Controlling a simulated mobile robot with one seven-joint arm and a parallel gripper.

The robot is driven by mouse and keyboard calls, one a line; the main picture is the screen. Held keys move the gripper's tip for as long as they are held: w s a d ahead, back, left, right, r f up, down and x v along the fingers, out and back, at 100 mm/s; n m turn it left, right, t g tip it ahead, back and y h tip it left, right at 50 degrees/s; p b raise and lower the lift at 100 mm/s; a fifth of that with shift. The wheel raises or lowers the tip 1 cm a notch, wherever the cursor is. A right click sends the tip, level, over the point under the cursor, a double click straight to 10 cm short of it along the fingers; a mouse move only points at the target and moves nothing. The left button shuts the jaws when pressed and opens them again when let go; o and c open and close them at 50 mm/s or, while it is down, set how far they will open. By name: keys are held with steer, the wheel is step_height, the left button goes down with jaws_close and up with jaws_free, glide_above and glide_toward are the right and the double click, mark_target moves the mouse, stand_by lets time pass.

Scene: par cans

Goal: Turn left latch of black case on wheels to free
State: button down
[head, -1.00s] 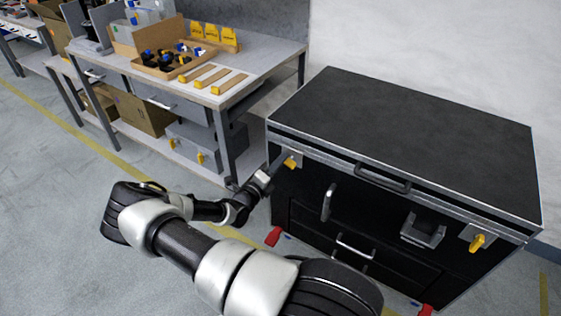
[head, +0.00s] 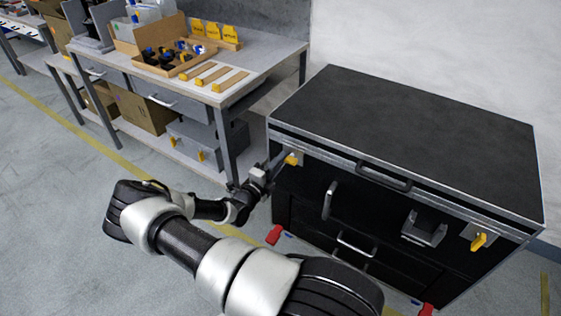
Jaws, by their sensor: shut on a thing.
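The black case (head: 400,140) stands on the floor at the right, with metal edges and its lid down. Its left latch (head: 292,159) is a yellow handle on a metal plate near the front left corner. My gripper (head: 279,164) reaches in from the left and meets the latch. It is shut on the latch handle, though the fingertips are small and partly hard to make out. The right latch (head: 478,241), also yellow, sits near the front right corner, away from my gripper.
The case front has a lid handle (head: 384,177), an upright handle (head: 328,200) and a drawer handle (head: 356,244). Red wheel parts (head: 274,235) show at the floor. A workbench (head: 270,60) with boxes stands behind, left of the case. The floor at left is open.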

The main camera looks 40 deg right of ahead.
steer(key=shift+s, duration=0.1)
steer(key=c, duration=1.8)
jaws_free()
steer(key=shift+o, duration=0.2)
steer(key=p+v, duration=0.2)
steer(key=v, duration=1.5)
steer(key=shift+a, duration=0.2)
steer(key=shift+s, duration=0.1)
